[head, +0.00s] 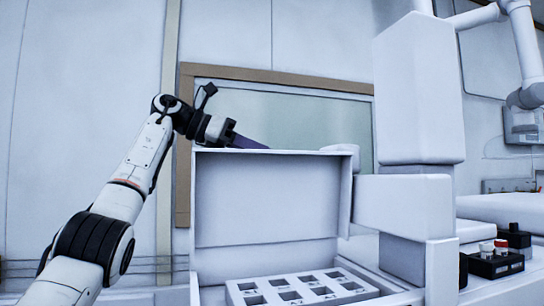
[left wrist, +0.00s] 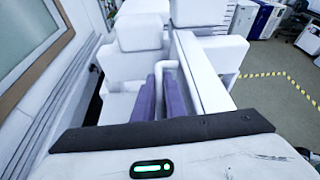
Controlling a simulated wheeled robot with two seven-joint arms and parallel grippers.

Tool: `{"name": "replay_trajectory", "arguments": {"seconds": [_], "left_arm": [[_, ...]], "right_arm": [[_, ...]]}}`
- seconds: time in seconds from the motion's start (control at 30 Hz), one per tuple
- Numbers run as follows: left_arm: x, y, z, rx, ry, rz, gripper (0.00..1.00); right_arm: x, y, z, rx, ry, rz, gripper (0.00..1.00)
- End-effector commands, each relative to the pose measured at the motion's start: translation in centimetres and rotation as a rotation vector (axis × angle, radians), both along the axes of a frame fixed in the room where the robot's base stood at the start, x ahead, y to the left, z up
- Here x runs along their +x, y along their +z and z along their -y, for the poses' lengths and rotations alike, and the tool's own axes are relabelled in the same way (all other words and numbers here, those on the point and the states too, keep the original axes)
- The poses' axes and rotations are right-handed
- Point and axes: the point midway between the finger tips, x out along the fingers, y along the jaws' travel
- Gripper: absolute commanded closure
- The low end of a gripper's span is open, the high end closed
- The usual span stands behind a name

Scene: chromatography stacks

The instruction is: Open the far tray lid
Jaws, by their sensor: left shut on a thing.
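The white tray lid (head: 265,200) stands raised, about upright, in the head view, with its inner face and side edges showing. Below it lies a white tray (head: 300,288) with several square wells. My left gripper (head: 252,143) reaches over the lid's top edge from behind. Its purple fingers also show in the left wrist view (left wrist: 161,97), closed around a white handle-like part (left wrist: 166,66) beside a long white edge. The exact contact is partly hidden behind the lid. My right gripper is in neither view.
A tall white block unit (head: 418,95) stands right of the lid. Farther right are a black holder (head: 496,264) with white-capped and red-capped items and a white jointed arm (head: 525,45). A framed window (head: 300,110) is on the wall behind.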

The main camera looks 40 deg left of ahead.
Motion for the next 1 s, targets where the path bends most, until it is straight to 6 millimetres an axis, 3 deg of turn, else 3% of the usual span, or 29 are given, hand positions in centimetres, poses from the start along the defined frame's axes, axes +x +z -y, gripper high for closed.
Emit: {"name": "replay_trajectory", "arguments": {"seconds": [0.27,0.3,0.33,0.67,0.83,1.0], "left_arm": [[0.1,-0.3,-0.1,0.004,0.003,-0.009,1.00],[0.0,-0.3,-0.1,0.004,0.003,-0.009,0.86],[0.1,-0.3,-0.1,0.004,0.003,-0.009,0.81],[-0.2,0.0,-0.2,0.001,0.002,-0.003,0.81],[-1.8,0.8,-1.3,0.000,0.003,0.000,0.81],[-4.7,2.3,-3.3,-0.002,0.003,0.000,0.81]], "right_arm": [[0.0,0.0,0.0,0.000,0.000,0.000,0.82],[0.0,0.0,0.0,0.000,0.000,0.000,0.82],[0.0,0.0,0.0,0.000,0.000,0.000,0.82],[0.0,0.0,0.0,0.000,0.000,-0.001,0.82],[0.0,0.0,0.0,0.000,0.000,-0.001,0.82],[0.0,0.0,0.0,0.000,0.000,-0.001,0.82]]}}
